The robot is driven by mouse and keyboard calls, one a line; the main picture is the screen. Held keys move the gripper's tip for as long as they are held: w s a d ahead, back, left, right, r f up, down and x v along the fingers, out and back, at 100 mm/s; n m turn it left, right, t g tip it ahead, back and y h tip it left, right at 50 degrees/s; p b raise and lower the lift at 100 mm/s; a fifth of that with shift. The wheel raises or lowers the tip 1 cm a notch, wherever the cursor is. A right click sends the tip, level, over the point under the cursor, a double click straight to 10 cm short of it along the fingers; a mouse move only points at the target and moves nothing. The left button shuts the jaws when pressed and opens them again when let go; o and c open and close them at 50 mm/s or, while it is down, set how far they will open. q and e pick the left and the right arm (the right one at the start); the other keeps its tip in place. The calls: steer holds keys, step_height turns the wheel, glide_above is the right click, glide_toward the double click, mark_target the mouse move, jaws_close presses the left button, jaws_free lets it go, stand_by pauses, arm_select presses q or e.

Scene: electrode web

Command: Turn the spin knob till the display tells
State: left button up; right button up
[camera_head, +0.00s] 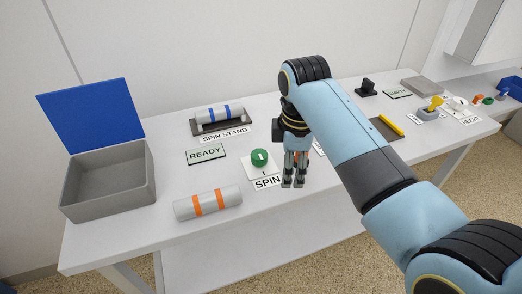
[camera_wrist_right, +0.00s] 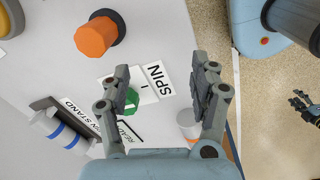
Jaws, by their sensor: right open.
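The green spin knob (camera_head: 260,158) sits on a white plate above the SPIN label (camera_head: 267,183); its pale mark points roughly towards the back. The display (camera_head: 206,154) left of it reads READY. My right gripper (camera_head: 293,184) points down just right of the knob, apart from it. In the right wrist view, its open, empty fingers (camera_wrist_right: 162,68) frame the SPIN label, and the green knob (camera_wrist_right: 131,101) shows beside the left finger. A dark gripper (camera_wrist_right: 305,106), apparently my left, shows small at the right edge; its jaw state is unclear.
A blue-banded roll (camera_head: 218,113) lies on the spin stand at the back. An orange-banded roll (camera_head: 208,203) lies at the front. An open grey box (camera_head: 110,185) with a blue lid stands left. An orange knob (camera_wrist_right: 96,36) shows in the wrist view.

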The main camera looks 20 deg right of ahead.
mark_target(258, 154)
steer(key=w+a+r+n+g, duration=0.1)
steer(key=w+a+r+n, duration=0.4)
steer(key=w+r+n, duration=0.3)
steer(key=shift+m, duration=0.5)
step_height(258, 154, down, 10)
steer(key=shift+r+b, duration=0.2)
steer(key=shift+b, duration=0.45)
steer(key=shift+c, duration=0.2)
steer(key=c, duration=1.1)
